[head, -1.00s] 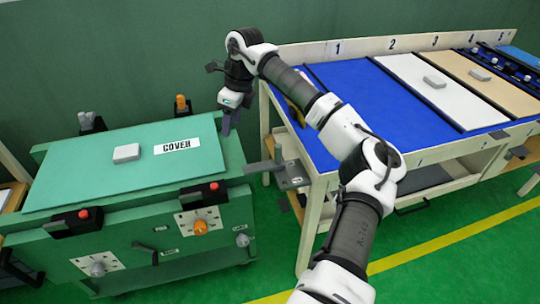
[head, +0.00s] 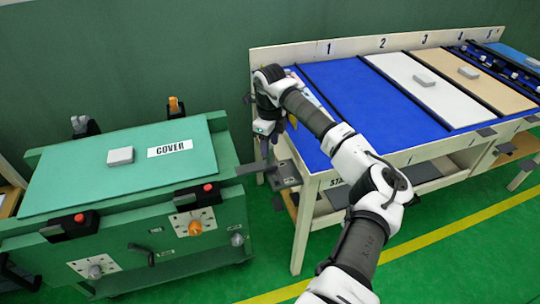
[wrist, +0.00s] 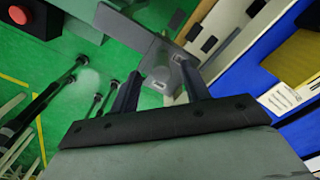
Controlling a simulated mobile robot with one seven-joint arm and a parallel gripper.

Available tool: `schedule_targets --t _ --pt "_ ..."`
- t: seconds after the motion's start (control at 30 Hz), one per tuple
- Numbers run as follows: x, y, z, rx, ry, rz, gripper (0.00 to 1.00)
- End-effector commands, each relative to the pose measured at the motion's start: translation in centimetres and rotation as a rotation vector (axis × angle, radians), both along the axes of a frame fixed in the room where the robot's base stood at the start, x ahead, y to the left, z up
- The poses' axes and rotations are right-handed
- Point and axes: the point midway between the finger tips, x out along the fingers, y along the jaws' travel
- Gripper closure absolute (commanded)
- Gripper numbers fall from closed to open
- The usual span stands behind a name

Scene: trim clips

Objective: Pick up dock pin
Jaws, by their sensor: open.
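My gripper (head: 266,148) hangs, jaws open, over the gap between the green cart and the bench. In the wrist view its two fingers (wrist: 158,70) are spread, with a grey docking bracket (wrist: 160,50) beyond and between them. In the head view this bracket (head: 286,176) is on the bench's left side, just below and right of the fingertips, and a flat grey plate (head: 254,168) reaches from it toward the cart. A small round grey part on the bracket may be the dock pin; I cannot tell it apart for certain. Nothing is held.
The green cart (head: 60,180) carries a cover panel and red-buttoned black clamps (head: 198,194). The bench (head: 320,190) has numbered bays with a blue surface (head: 350,110). Open green floor with a yellow line (head: 400,240) lies in front.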

Motion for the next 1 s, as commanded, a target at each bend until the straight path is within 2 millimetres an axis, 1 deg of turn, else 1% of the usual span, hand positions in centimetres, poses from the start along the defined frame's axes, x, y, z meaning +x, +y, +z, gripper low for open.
schedule_targets --t 0.2,0.3,0.53,0.57,0.9,1.0 --pt "0.1 0.0 -3.1 0.002 0.004 0.0 0.53" --pt "0.1 0.0 -3.9 0.002 0.001 0.001 0.53" --pt "0.2 0.0 -4.2 0.001 0.0 0.001 0.53" --pt "0.2 0.0 -4.2 0.001 0.0 0.001 0.55" --pt "0.2 0.0 -4.2 0.001 0.0 0.001 0.99" --pt "0.2 0.0 -4.1 0.001 0.0 0.001 1.0"
